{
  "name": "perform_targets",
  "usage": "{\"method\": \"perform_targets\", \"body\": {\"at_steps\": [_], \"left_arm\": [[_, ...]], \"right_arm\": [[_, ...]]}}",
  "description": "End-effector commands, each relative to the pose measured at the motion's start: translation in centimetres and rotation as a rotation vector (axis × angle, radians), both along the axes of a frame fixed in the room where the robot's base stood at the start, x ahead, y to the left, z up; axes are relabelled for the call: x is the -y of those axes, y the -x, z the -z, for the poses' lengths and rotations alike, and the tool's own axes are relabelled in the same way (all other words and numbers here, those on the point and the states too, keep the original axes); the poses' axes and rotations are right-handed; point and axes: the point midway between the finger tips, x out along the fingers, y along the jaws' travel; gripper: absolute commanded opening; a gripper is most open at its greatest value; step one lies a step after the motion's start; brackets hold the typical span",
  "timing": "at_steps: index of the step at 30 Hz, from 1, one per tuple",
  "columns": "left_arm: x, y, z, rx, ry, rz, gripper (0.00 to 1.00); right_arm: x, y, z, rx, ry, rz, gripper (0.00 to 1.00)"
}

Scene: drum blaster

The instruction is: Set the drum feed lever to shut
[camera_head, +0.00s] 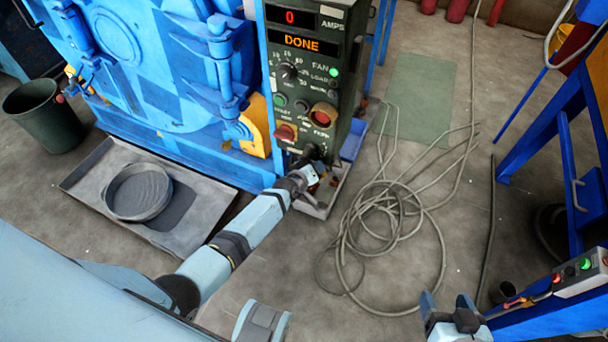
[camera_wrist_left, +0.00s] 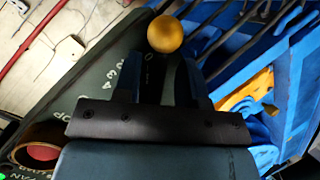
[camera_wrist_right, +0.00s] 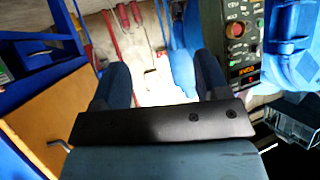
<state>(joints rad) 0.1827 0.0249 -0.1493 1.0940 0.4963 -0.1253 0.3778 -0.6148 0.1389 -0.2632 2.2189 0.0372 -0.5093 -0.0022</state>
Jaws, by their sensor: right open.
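The control panel (camera_head: 312,72) stands beside the blue drum machine, with DONE and 0 AMPS lit. My left gripper (camera_head: 314,165) is at the panel's lower end and covers much of what is there. In the left wrist view a yellow ball knob (camera_wrist_left: 165,34), apparently the feed lever's, sits at the fingertips of my left gripper (camera_wrist_left: 163,68). Dark parts below the knob blend together, so I cannot tell whether the fingers grip it. My right gripper (camera_head: 450,304) is open and empty at the lower right, with fingers apart in the right wrist view (camera_wrist_right: 165,85).
A grey tray (camera_head: 205,205) with a round part (camera_head: 138,192) lies before the blue machine (camera_head: 155,70). A coiled cable (camera_head: 385,225) lies on the floor right of the panel. A blue frame (camera_head: 545,125) stands at the right. A dark bin (camera_head: 40,115) is at the left.

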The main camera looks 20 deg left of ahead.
Motion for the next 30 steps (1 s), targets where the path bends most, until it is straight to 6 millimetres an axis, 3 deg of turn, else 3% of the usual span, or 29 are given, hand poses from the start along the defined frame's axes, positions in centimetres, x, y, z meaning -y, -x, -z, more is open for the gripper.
{"method": "perform_targets", "body": {"at_steps": [3, 16, 21, 30], "left_arm": [[-0.4, 2.0, -1.1, -0.002, -0.001, -0.001, 0.38], [-1.9, 10.2, -4.6, -0.002, -0.002, 0.0, 0.38], [-2.1, 11.4, -5.1, -0.001, -0.001, 0.0, 0.38], [-2.2, 11.6, -5.2, -0.001, -0.001, 0.0, 0.38]], "right_arm": [[0.1, 0.1, -0.7, -0.007, 0.009, 0.0, 0.68], [0.7, 0.3, -0.4, -0.041, 0.044, 0.007, 0.68], [0.7, 0.4, -0.1, -0.05, 0.049, 0.007, 0.68], [0.7, 0.5, 0.1, -0.053, 0.051, 0.008, 0.68]]}}
